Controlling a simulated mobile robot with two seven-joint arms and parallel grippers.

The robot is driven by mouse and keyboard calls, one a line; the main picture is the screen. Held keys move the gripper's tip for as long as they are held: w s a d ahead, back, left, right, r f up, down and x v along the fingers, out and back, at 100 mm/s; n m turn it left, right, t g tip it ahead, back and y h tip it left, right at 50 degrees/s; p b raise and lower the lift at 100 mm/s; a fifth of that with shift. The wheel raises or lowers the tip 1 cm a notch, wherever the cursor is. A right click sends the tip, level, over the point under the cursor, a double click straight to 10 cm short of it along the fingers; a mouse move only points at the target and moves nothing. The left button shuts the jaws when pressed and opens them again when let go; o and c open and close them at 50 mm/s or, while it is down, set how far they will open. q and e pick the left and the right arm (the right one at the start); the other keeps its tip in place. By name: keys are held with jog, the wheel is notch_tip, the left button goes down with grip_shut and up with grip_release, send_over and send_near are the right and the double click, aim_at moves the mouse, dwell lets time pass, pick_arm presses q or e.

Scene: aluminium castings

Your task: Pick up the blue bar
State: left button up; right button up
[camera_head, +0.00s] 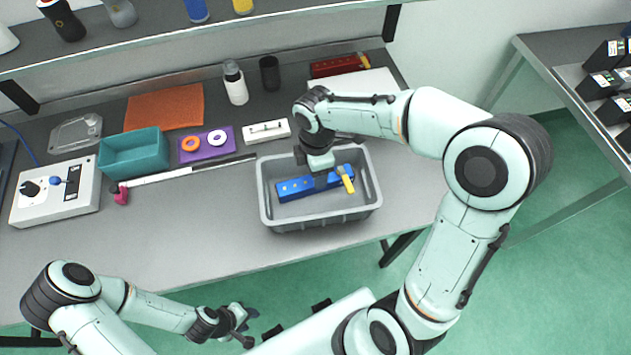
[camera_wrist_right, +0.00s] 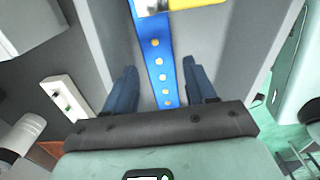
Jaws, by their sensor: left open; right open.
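The blue bar (camera_head: 296,188) lies in a grey bin (camera_head: 320,219) on the table. Part of it is hidden in the head view by my right gripper. In the right wrist view the blue bar (camera_wrist_right: 158,50), with a row of pale dots, runs between the two fingers of my right gripper (camera_wrist_right: 160,72). That gripper is open, with a finger on either side of the bar; whether they touch it I cannot tell. My left gripper (camera_head: 243,320) is open and empty, low in the head view, in front of the table.
A yellow piece (camera_head: 346,180) lies at the bar's right end in the bin. The bin walls surround my right gripper. Left of it are a white block (camera_head: 267,131), a purple tray (camera_head: 206,145) and a teal bin (camera_head: 133,153). A shelf (camera_head: 200,40) spans the back.

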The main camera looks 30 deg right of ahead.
jog(key=f, duration=0.5)
jog(key=shift+d+f, duration=0.1)
jog(key=shift+d, duration=0.1)
jog(key=c, duration=0.9)
jog(key=shift+w+r, duration=0.1)
jog(key=shift+r, duration=0.1)
